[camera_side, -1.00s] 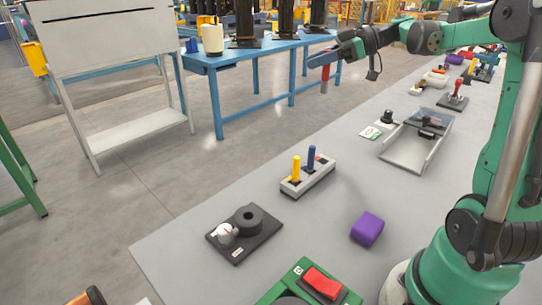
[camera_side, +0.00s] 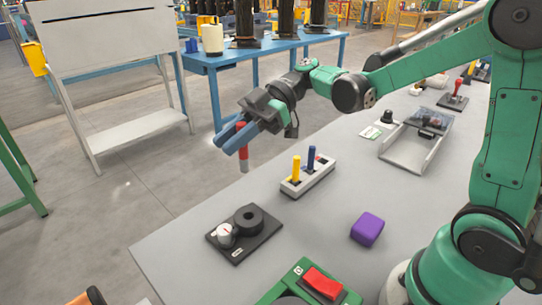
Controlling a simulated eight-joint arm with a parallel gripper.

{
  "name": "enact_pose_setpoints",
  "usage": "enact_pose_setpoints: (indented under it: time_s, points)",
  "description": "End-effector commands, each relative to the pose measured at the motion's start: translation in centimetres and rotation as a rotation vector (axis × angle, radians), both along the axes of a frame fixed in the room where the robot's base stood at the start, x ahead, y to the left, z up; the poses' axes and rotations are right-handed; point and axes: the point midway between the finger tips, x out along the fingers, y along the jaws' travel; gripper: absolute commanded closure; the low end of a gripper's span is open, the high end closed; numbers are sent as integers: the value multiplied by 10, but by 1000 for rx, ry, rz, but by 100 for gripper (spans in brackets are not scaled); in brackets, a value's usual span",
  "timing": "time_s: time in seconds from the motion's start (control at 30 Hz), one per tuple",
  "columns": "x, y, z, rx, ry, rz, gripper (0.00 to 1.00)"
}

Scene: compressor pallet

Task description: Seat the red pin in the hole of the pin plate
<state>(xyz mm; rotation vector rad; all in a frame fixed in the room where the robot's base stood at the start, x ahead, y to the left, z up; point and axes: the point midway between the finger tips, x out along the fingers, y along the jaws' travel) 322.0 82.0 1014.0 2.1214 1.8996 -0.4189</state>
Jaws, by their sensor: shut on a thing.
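My gripper (camera_side: 239,138) is shut on the red pin (camera_side: 242,148). It holds the pin upright in the air, beyond the table's far left edge in the picture, to the left of the pin plate. The pin's lower end is grey and hangs free. The pin plate (camera_side: 320,178) is a light grey block on the table. A yellow pin (camera_side: 296,168) and a blue pin (camera_side: 311,158) stand upright in it. Its hole for the red pin is too small to make out clearly.
A black plate (camera_side: 238,254) with a white knob and a black ring lies in front of the pin plate. A purple block (camera_side: 367,229) lies to the right. A green unit with a red switch (camera_side: 322,283) is at the front. Bare grey table (camera_side: 300,220) lies between them.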

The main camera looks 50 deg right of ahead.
Motion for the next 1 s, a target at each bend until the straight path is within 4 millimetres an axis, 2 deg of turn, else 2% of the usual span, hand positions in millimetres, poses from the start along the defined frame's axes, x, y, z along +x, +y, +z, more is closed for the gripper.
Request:
enact_pose_setpoints:
  time_s: [0.2, 0.33, 0.63, 0.83, 1.0]
  points:
    - [1, 0, -52, 0, 1, -1, 100]
    - [0, 0, -78, 0, 1, -1, 100]
    - [0, 0, -102, 0, 0, -2, 100]
    - [1, 0, -125, 0, 0, -2, 100]
    - [0, 0, -132, 0, 0, -2, 100]
